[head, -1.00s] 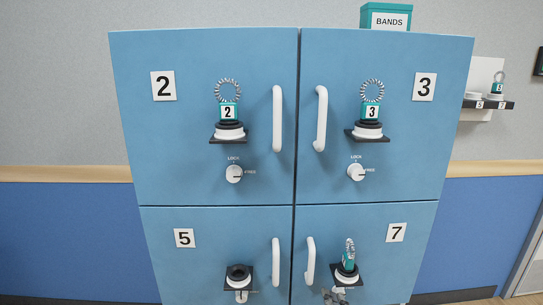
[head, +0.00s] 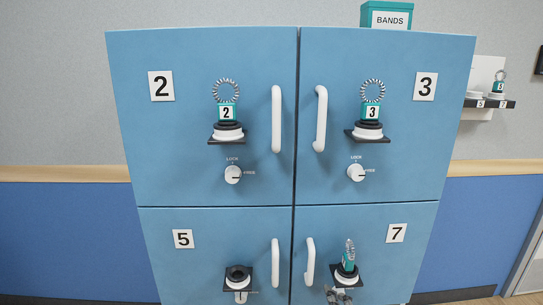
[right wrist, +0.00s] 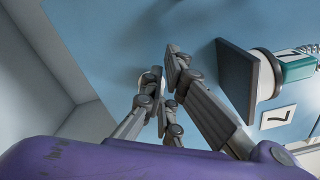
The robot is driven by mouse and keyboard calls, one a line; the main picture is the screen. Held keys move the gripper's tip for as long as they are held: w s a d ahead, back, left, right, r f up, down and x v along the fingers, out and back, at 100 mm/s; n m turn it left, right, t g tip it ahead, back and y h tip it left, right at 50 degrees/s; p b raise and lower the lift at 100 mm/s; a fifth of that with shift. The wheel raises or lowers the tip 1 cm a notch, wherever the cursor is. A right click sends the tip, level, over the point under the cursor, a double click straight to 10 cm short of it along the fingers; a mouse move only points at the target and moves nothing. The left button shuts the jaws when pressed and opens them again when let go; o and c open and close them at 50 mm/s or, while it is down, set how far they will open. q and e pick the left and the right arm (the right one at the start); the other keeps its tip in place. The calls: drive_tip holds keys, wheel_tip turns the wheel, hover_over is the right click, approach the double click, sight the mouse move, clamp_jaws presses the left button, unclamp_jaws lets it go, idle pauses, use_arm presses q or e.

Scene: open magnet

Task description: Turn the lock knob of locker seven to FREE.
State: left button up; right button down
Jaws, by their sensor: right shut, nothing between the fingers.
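Locker seven is the lower right blue door (head: 395,262) with the number plate 7 (head: 397,233). Its lock knob is mostly hidden in the head view behind my right gripper (head: 339,295), just under the door's small black shelf. In the right wrist view, the fingers of my right gripper (right wrist: 162,75) are shut and point at the blue door. A pale rounded piece, perhaps the knob (right wrist: 152,74), shows just behind the fingertips. I cannot tell whether they touch it or how the knob is turned. My left gripper is out of view.
A black shelf (right wrist: 238,82) juts from the door close beside my right gripper, bearing a white base and a teal tag 7 (head: 348,257). Locker seven's white handle (head: 310,262) stands left of it. Lockers two, three and five have similar fittings.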

drive_tip(key=shift+s+a+r, duration=0.15)
drive_tip(key=shift+a, duration=0.05)
drive_tip(key=s+p, duration=0.1)
drive_tip(key=s, duration=0.4)
drive_tip(key=shift+s, duration=0.4)
